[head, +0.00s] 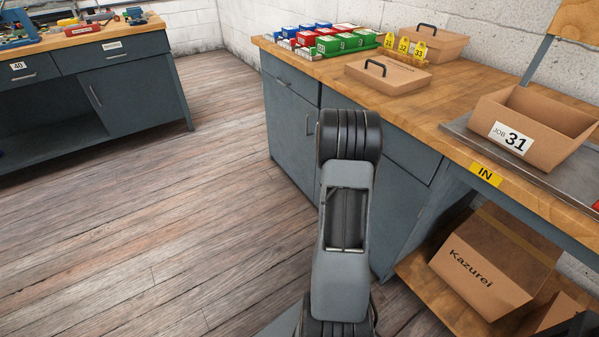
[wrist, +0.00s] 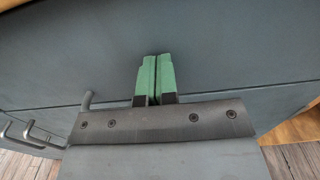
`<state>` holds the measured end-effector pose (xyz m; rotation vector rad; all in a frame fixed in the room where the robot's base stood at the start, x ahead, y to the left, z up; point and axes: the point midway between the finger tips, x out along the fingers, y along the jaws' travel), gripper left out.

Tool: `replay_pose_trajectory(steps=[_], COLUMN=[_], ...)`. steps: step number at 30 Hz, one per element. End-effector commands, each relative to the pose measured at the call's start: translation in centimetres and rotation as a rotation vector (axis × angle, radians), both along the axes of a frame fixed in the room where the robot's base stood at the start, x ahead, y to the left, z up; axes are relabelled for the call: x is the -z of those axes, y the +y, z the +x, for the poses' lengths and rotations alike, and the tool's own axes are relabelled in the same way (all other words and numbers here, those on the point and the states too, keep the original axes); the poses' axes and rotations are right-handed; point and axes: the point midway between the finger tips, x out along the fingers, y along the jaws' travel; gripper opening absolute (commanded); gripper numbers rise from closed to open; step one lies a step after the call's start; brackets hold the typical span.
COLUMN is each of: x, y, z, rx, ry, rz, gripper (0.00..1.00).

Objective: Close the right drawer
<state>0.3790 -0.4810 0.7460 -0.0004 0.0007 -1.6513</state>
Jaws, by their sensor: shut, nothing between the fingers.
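The right drawer (head: 408,150) is in the grey bench under the wooden top, partly hidden by my arm in the head view. Its visible front looks flush with the cabinet; I cannot tell whether a small gap is left. In the wrist view a grey front panel (wrist: 230,50) fills most of the picture, with a seam below it. My gripper (wrist: 154,58) shows there with its green fingers together and empty, in front of the panel; I cannot tell whether they touch it. A bar handle (wrist: 88,99) is partly hidden behind the gripper body. The head view hides the gripper behind my arm.
A Kazurei carton (head: 480,270) is on the lower shelf at right. The wooden floor (head: 150,220) at left is clear.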

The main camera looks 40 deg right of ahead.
Motion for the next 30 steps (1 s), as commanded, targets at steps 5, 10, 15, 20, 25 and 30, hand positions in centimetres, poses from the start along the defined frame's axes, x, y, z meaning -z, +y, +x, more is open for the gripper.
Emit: replay_pose_trajectory(steps=[5,10,15,20,25,30], x=[-0.1,-0.2,-0.3,-0.4,-0.3,-0.4], y=[-0.4,-0.6,-0.8,-0.2,2.7,6.5], z=[0.2,0.1,-0.1,-0.1,0.2,0.6], rx=[-0.006,-0.003,0.001,0.002,-0.005,-0.008], ry=[-0.001,-0.002,-0.002,-0.002,-0.001,0.001], rz=[-0.002,-0.004,-0.005,-0.006,-0.004,-0.001], gripper=[0.00,0.00,0.00,0.00,0.00,0.00])
